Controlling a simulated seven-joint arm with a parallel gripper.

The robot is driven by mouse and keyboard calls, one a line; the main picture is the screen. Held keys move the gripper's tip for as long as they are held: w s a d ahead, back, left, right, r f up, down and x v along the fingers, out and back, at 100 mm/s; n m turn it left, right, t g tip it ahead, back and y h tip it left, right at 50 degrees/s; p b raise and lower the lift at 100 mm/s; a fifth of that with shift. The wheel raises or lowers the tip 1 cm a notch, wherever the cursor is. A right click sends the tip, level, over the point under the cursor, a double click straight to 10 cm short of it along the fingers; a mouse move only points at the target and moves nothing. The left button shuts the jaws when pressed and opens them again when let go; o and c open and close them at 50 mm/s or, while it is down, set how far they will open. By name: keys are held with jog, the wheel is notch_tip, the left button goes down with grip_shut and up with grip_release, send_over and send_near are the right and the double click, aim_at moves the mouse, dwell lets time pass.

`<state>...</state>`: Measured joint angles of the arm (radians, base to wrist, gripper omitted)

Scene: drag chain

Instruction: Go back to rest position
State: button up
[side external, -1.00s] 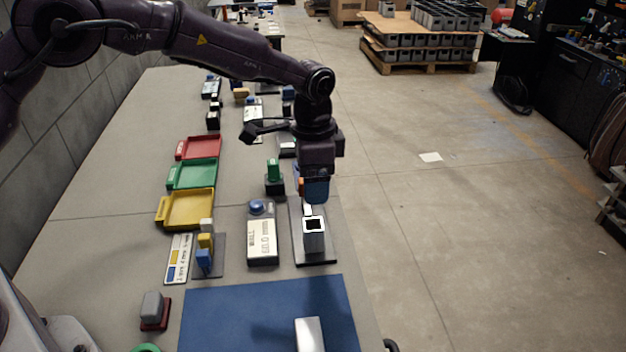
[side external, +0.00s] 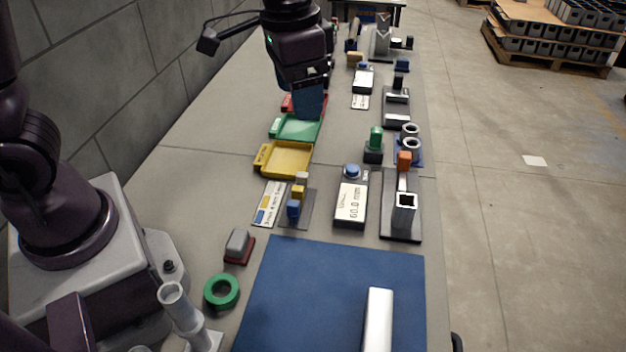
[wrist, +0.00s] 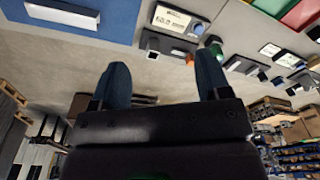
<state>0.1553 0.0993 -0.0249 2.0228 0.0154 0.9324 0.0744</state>
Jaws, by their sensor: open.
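My gripper (side external: 309,100) is raised over the far left of the bench, above the red tray (side external: 290,102) and green tray (side external: 296,127) in the side view. In the wrist view my gripper (wrist: 160,82) shows two blue fingers spread apart with nothing between them. My arm is folded back toward its base, and part of it is cut off at the top of the side view.
A yellow tray (side external: 284,158), a gauge box reading 60.0 mm (side external: 350,203) and a black fixture with a square tube (side external: 404,206) stand on the bench. A blue mat (side external: 330,285) bears a silver bar (side external: 378,318). A green ring (side external: 222,291) lies beside it.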

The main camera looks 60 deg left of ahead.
jog(key=s+a+r+n+t, duration=0.1)
jog(key=s+a+r+t, duration=0.1)
jog(key=s, duration=0.5)
jog(key=s+a+r+n+t, duration=0.2)
jog(key=s+a+r, duration=0.2)
jog(key=s, duration=0.3)
jog(key=shift+r+t, duration=0.3)
jog(key=shift+r, duration=0.15)
